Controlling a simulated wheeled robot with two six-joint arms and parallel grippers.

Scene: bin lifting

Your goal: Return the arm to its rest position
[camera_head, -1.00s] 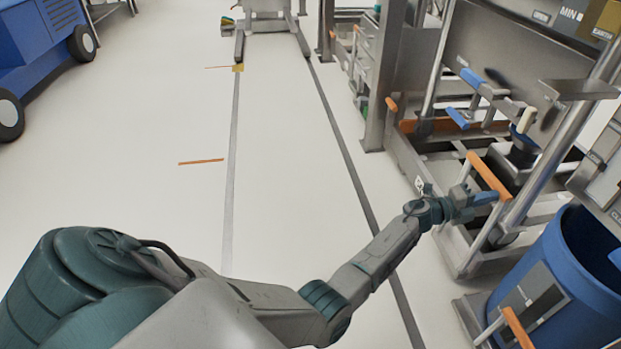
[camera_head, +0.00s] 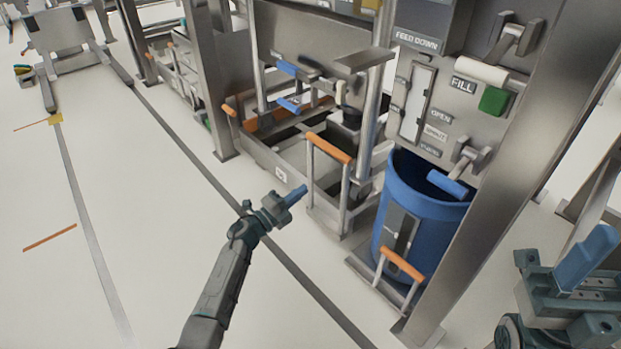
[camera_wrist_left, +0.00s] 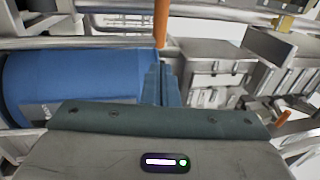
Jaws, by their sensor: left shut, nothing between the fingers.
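My left arm comes up from the bottom of the head view, and its left gripper (camera_head: 297,193) is shut and empty. Its blue fingertips are over the floor, just left of the orange-handled metal frame (camera_head: 346,190). In the left wrist view the left gripper's blue fingers (camera_wrist_left: 161,84) lie together with nothing between them. My right gripper (camera_head: 588,258) is at the lower right of the head view. A blue finger shows, but its jaw gap cannot be made out.
A blue bin (camera_head: 385,225) stands right of the frame, below a control panel (camera_head: 455,75); it also shows in the left wrist view (camera_wrist_left: 70,85). A steel post (camera_head: 500,190) rises between the bin and my right gripper.

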